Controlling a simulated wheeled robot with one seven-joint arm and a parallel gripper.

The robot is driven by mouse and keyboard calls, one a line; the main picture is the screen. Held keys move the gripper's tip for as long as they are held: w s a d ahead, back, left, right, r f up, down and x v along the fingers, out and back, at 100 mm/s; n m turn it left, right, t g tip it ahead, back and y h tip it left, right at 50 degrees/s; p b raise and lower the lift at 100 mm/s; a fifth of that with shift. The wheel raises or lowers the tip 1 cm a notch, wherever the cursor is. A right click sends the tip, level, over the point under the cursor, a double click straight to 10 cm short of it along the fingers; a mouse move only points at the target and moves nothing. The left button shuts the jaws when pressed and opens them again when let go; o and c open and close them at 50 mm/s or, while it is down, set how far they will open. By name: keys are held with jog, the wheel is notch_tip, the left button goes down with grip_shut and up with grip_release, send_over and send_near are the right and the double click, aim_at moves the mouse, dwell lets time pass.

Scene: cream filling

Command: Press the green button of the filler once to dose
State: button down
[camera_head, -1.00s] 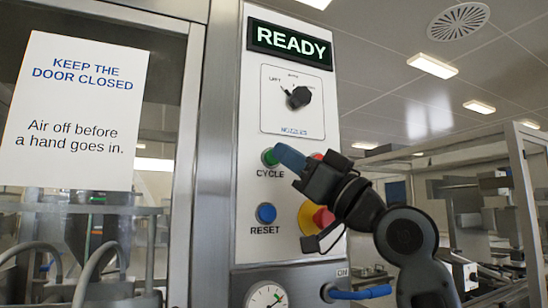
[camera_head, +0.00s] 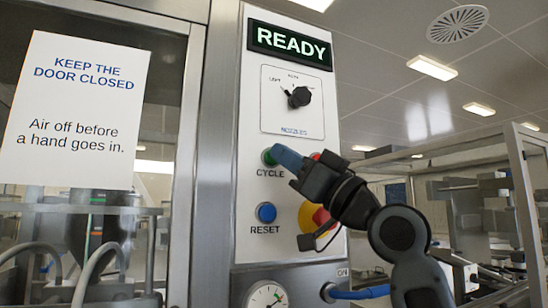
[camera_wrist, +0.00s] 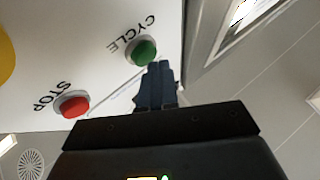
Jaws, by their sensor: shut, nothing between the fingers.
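The green button (camera_head: 267,156), labelled CYCLE, is on the white front panel of the filler (camera_head: 247,95), under the READY display (camera_head: 290,46). My gripper (camera_head: 279,150) is shut with nothing in it, and its blue fingertips overlap the right side of the green button in the head view. In the wrist view the green button (camera_wrist: 145,50) is just beyond the fingertips (camera_wrist: 158,64), slightly to their left. The fingertips are very close to it; I cannot tell whether they touch it. The display reads READY.
A red STOP button (camera_wrist: 72,104) is left of my fingers in the wrist view. On the panel are a blue RESET button (camera_head: 266,213), a black nozzle knob (camera_head: 299,97) and a red and yellow knob (camera_head: 312,224) behind my wrist. A gauge (camera_head: 266,297) is below.

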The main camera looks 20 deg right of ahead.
jog(key=shift+w, duration=0.5)
dwell(0.3)
jog(key=shift+s, duration=0.95)
jog(key=shift+s, duration=0.1)
jog(key=s, duration=0.4)
jog(key=shift+s, duration=0.4)
jog(key=shift+f, duration=0.15)
dwell(0.6)
